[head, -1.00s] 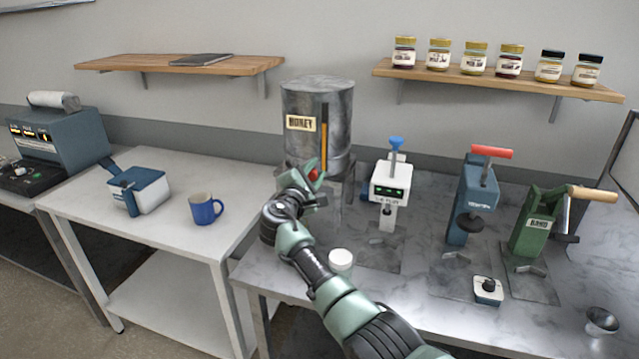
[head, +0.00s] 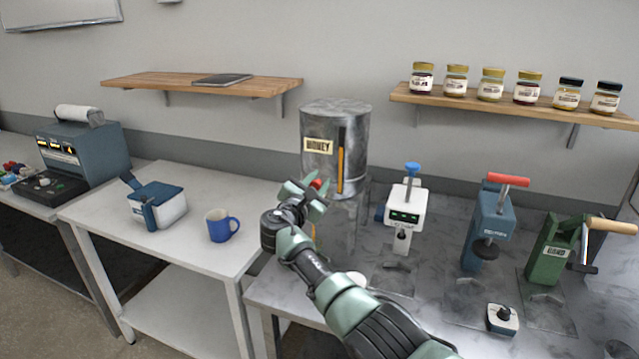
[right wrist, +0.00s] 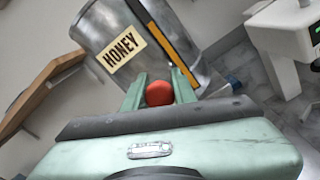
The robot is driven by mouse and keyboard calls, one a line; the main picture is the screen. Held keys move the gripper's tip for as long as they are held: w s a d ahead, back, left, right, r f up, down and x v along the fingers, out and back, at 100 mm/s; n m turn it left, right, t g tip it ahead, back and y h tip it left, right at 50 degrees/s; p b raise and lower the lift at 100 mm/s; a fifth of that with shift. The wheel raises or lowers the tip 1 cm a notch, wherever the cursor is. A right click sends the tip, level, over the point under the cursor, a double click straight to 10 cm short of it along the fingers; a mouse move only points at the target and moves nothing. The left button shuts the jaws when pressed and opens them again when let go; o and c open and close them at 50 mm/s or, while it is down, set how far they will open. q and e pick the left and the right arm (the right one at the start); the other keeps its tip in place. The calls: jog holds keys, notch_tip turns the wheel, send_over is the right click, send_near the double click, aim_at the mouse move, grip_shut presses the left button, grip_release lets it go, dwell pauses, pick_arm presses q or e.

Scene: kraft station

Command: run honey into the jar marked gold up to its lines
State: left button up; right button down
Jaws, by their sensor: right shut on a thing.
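The grey metal honey tank (head: 325,170), labelled HONEY with an amber level strip, stands at the back on legs. My right gripper (head: 314,188) is at the tank's lower front, shut on a red knob (right wrist: 159,93), which sits between the fingers in the right wrist view. A small orange patch (head: 313,231) shows just behind my right wrist; I cannot tell if it is honey or part of a jar. Whatever stands under the tank is mostly hidden by my arm. No jar marked gold can be made out. My left gripper is out of view.
Several lidded jars (head: 491,85) stand on the right wall shelf. A white device (head: 405,210), a blue press (head: 487,225) and a green press (head: 556,248) stand right of the tank. A blue mug (head: 221,226) sits on the left table.

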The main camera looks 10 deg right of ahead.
jog(key=shift+w+d+r, duration=0.1)
jog(key=shift+d+r, duration=0.1)
jog(key=shift+r, duration=0.15)
jog(key=c, duration=1.2)
grip_release()
jog(key=shift+d, duration=0.1)
jog(key=shift+o, duration=0.2)
jog(key=shift+s+a+f, duration=0.35)
jog(key=shift+s+a, duration=0.15)
jog(key=shift+b+v, duration=0.6)
jog(key=shift+v, duration=2.45)
jog(key=shift+s+d, duration=0.1)
jog(key=shift+d, duration=0.1)
